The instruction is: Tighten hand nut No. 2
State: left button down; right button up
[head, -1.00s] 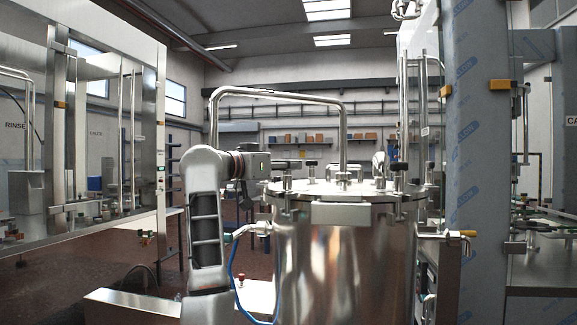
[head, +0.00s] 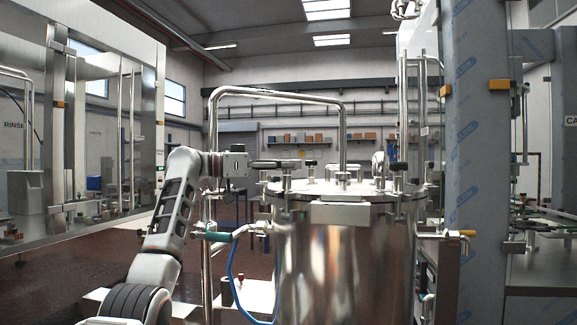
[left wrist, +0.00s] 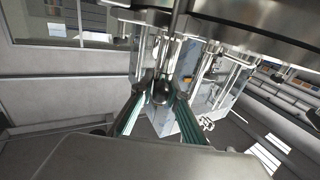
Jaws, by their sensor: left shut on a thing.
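The steel tank (head: 345,255) stands in the middle of the head view under a round clamped lid (head: 340,190). Several hand nuts with dark tops ring the lid, one (head: 311,163) at its left back and one (head: 398,168) at its right. I see no numbers on them. My left gripper (head: 285,164) reaches in level from the left over the lid's left edge. In the left wrist view its two fingers (left wrist: 160,106) stand on both sides of a dark round knob (left wrist: 161,91), a hand nut on a rod. The gripper is shut on it. My right gripper is out of view.
A bent steel pipe (head: 275,93) arches over the lid. A side valve with a green handle (head: 217,236) and blue hose sits below my left arm. A film-wrapped steel column (head: 476,170) stands close at the right.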

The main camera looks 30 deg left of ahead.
pick_arm(q)
jog(key=shift+f, duration=0.1)
dwell(0.3)
jog(key=c, duration=2)
grip_release()
jog(key=shift+w, duration=0.1)
jog(key=shift+r, duration=5.05)
